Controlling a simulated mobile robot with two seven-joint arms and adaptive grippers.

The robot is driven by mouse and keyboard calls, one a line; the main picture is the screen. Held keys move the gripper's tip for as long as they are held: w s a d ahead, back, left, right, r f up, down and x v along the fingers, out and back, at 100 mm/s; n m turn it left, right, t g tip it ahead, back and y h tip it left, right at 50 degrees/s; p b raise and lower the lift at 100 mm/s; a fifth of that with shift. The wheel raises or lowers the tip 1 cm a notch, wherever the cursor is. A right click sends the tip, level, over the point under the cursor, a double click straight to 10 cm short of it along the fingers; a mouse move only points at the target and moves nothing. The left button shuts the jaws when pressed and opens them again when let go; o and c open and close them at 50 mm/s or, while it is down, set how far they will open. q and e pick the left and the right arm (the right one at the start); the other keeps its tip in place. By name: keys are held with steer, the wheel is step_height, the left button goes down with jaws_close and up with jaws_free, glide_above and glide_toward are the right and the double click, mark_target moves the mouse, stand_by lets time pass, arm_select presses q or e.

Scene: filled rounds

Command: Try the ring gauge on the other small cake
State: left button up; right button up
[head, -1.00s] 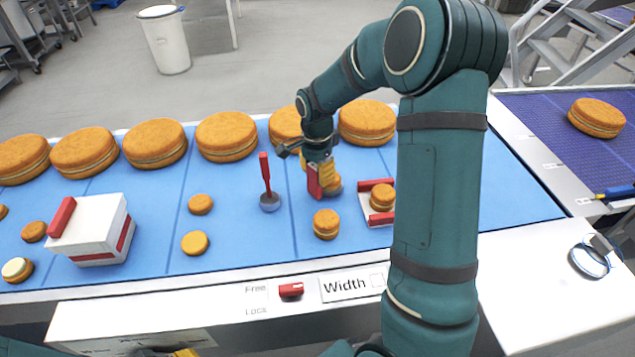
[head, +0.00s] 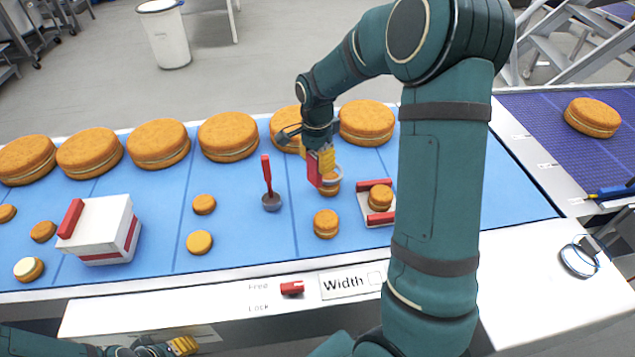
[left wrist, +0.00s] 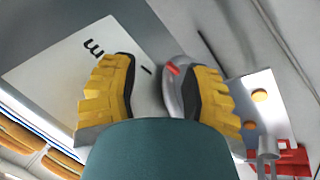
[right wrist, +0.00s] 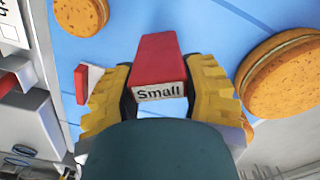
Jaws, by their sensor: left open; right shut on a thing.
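My right gripper (head: 319,158) is shut on the red handle of the ring gauge (head: 314,170); its end reads "Small" in the right wrist view (right wrist: 158,92). The gauge's grey ring is at the top of a small filled cake (head: 330,188); I cannot tell whether it is around it or just above. Another small cake (head: 326,224) stands nearer the front, clear of the gauge. A third small cake (head: 380,198) sits on a white tray with red sides (head: 368,216). My left gripper (head: 168,349) is open and empty at the front, below the counter edge; it shows in the left wrist view (left wrist: 160,85).
A red-handled tool (head: 268,185) stands left of the gauge. A white box with red handle (head: 105,230) and several small cakes are further left. Large cakes (head: 228,136) line the back of the blue belt. A red Free/Lock knob (head: 292,288) is at the front.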

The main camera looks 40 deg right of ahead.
steer(key=shift+r+p, duration=1.45)
steer(key=shift+r, duration=0.65)
